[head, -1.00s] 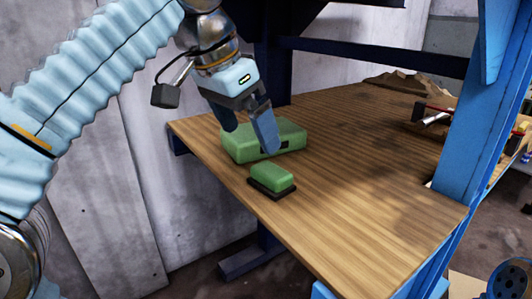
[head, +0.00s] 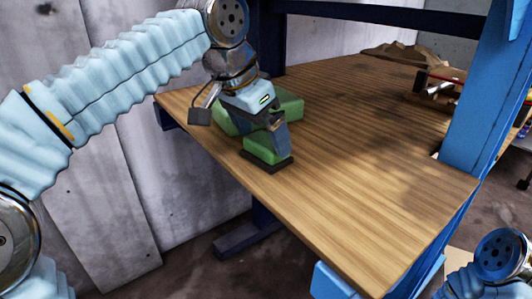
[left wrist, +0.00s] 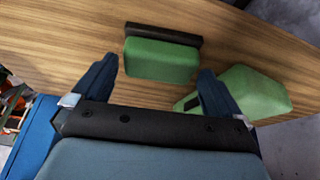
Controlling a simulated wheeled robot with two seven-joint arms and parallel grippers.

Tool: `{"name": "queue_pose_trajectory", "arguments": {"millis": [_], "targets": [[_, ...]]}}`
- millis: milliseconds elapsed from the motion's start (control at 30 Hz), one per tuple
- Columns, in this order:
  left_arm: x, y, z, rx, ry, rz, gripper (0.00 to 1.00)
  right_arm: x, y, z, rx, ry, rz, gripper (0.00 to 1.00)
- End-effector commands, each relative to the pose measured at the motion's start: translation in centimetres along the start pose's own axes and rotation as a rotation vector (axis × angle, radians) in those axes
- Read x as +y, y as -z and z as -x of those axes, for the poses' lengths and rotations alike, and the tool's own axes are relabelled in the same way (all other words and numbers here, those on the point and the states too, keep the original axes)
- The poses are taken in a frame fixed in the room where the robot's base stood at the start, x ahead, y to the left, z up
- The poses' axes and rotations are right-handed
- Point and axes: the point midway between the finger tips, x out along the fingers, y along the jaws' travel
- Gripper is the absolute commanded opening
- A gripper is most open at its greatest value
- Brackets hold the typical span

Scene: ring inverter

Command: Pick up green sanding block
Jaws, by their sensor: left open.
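The green sanding block (head: 265,150) with a dark base (head: 267,163) sits on the wooden table near its left front edge. My left gripper (head: 267,136) is right above and behind the block in the head view and hides part of it. In the left wrist view the sanding block (left wrist: 160,58) lies ahead of and between the two open fingers (left wrist: 153,82) of my left gripper, its dark base on the far side. The jaws are empty. My right gripper is not in view.
A larger green case (head: 288,104) stands on the table (head: 360,200) just behind the block; it also shows close to one finger in the left wrist view (left wrist: 258,92). A blue post (head: 482,110) rises at the right. The table's front right is clear.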

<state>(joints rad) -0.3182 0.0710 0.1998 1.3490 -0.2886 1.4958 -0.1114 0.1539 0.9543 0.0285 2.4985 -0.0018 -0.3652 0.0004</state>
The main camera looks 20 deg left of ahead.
Motion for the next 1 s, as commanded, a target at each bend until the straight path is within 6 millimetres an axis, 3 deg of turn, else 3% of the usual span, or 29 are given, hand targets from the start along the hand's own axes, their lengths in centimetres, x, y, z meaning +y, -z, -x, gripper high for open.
{"name": "queue_pose_trajectory", "arguments": {"millis": [100,367,633,867,1000], "targets": [[0.0,-0.1,-1.6,-0.001,0.000,0.000,1.00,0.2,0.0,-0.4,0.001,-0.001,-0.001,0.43],[0.0,0.0,-2.0,0.001,0.000,0.000,1.00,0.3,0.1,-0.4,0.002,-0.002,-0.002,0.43],[0.0,0.0,-2.0,0.001,0.000,0.000,0.62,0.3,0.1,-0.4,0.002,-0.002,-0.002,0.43],[0.0,0.0,-1.9,0.001,0.000,0.000,0.61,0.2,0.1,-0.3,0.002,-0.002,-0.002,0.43],[0.0,0.6,-0.6,0.004,0.000,0.000,0.61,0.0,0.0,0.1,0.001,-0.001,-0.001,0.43]]}}
